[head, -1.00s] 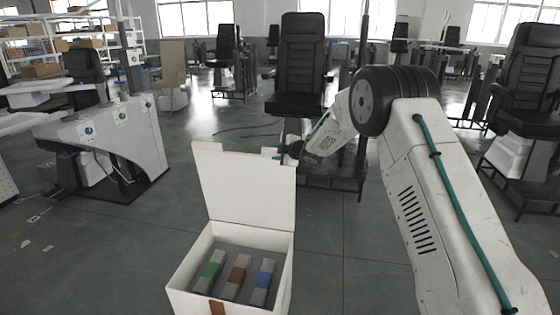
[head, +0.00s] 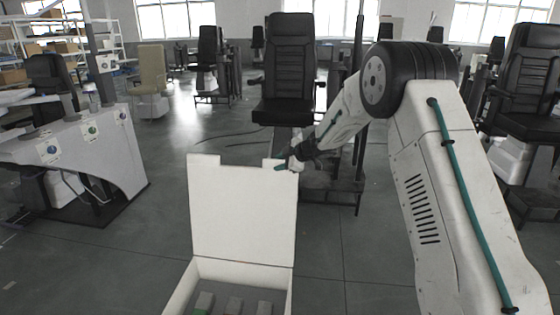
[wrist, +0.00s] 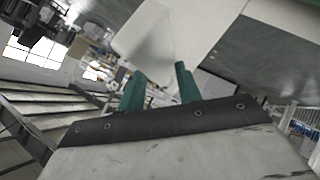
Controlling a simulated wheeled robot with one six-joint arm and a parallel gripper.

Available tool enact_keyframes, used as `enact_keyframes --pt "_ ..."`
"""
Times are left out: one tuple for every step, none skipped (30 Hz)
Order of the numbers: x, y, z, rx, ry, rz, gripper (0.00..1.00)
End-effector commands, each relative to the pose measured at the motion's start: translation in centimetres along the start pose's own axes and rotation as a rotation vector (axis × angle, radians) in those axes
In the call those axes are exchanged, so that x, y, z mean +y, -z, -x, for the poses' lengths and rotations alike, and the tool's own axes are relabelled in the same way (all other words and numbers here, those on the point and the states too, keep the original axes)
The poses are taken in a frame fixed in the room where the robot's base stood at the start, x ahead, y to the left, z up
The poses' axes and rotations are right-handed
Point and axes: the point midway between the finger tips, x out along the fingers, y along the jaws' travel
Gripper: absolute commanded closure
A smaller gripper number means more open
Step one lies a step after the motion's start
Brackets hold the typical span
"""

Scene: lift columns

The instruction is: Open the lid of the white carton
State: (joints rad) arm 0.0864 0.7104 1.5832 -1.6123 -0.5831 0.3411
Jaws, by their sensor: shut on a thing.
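The white carton (head: 184,292) stands low at the bottom centre of the head view. Its lid (head: 240,215) is raised and stands about upright at the carton's back. Part of the carton's inside shows, with several grey pieces in it, and its front is cut off by the frame. My gripper (head: 282,166) is at the lid's top right edge, shut on the lid. In the wrist view, the green fingers of my gripper (wrist: 160,88) are on the edge of the white lid (wrist: 165,40).
A black chair (head: 291,70) on a stand is behind the lid. A white workbench (head: 95,155) stands at the left, and another black chair (head: 525,85) at the right. Grey floor is clear on both sides of the carton.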

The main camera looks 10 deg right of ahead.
Motion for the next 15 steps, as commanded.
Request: enact_keyframes --pt "-1.25 -0.24 -0.57 0.0 0.022 -0.004 1.0" --pt "-1.24 -0.28 -0.54 0.0 0.022 -0.004 1.0" --pt "-1.22 -0.33 -0.5 0.001 0.021 -0.005 1.0" --pt "-1.21 -0.38 -0.47 0.001 0.021 -0.005 1.0" --pt "-1.19 -0.41 -0.44 0.001 0.021 -0.005 1.0" --pt "-1.18 -0.45 -0.42 0.001 0.021 -0.005 1.0" --pt "-1.17 -0.48 -0.4 0.001 0.021 -0.005 1.0" --pt "-1.16 -0.5 -0.38 0.001 0.021 -0.005 1.0" --pt "-1.15 -0.52 -0.36 0.001 0.021 -0.006 0.63" --pt "-1.16 -0.54 -0.36 0.001 0.021 -0.006 0.62" --pt "-1.15 -0.57 -0.34 0.001 0.021 -0.006 0.62" --pt "-1.11 -0.63 -0.3 0.001 0.02 -0.007 0.62" --pt "-1.06 -0.67 -0.26 0.0 0.019 -0.007 0.62" --pt "-1.01 -0.72 -0.21 0.0 0.018 -0.007 0.62" --pt "-0.94 -0.79 -0.14 -0.001 0.017 -0.008 0.62"
